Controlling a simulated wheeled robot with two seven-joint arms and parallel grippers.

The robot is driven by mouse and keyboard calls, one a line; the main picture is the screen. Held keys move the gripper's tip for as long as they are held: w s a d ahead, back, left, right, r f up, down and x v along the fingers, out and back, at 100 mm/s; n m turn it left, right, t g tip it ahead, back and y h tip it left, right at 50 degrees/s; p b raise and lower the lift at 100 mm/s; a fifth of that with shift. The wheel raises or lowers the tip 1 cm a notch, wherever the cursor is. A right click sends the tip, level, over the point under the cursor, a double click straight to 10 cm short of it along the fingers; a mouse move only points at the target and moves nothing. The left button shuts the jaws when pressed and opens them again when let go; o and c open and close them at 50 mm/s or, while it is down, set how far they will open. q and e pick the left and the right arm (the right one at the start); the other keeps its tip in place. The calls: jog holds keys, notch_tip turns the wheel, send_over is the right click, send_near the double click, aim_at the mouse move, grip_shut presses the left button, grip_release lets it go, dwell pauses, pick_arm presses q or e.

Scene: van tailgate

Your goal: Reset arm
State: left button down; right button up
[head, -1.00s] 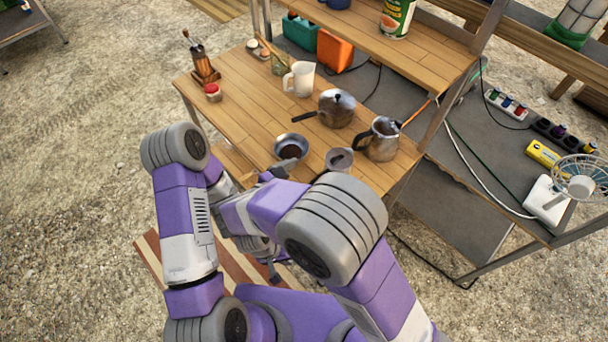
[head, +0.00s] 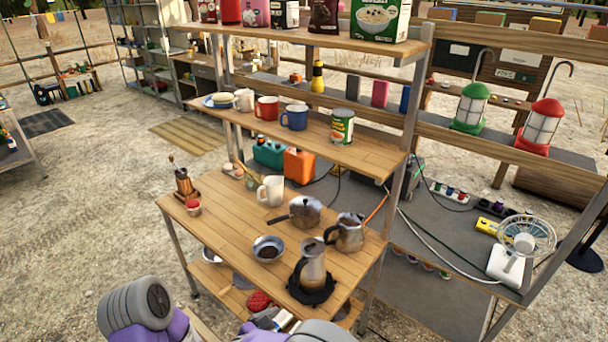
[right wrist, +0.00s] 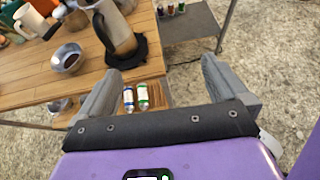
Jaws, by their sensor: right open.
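My right gripper (right wrist: 163,85) is open in the right wrist view, its two grey fingers wide apart with nothing between them that it holds. It points over the front edge of the wooden table (right wrist: 50,88). In the head view only parts of my arms show along the bottom edge, and my left gripper is not in view. A glass-and-metal coffee carafe (head: 312,268) stands upright on a black round mat (head: 312,293) near the table's front right corner. It also shows in the right wrist view (right wrist: 122,35), apart from the fingers.
A dark-filled bowl (head: 267,248), a lidded pot (head: 305,211), a metal jug (head: 348,233), a white mug (head: 271,190) and a grinder (head: 184,183) stand on the table. Two small cans (right wrist: 142,97) sit lower down.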

jog(key=d+f+m+g, duration=0.3)
jog(key=d+f+g, duration=0.2)
jog(key=f, duration=0.4)
jog(key=s+d+f+m+g+y, duration=0.2)
jog(key=s+f+m+g+y, duration=0.2)
jog(key=s+f+m+y, duration=0.35)
jog(key=s+d+f+m+g+y, duration=0.2)
jog(key=s+f+m+g+y, duration=0.15)
jog(key=f+m, duration=0.6)
jog(key=d+m+t, duration=0.1)
jog(key=m, duration=0.2)
jog(key=d+m+t+y, duration=0.1)
jog(key=d+m, duration=0.1)
jog(key=m, duration=0.1)
jog(key=d+m+t, duration=0.1)
jog(key=d+m, duration=0.1)
jog(key=m, duration=0.2)
jog(key=shift+w+d+f+t, duration=0.1)
jog(key=shift+w+f+t, duration=0.25)
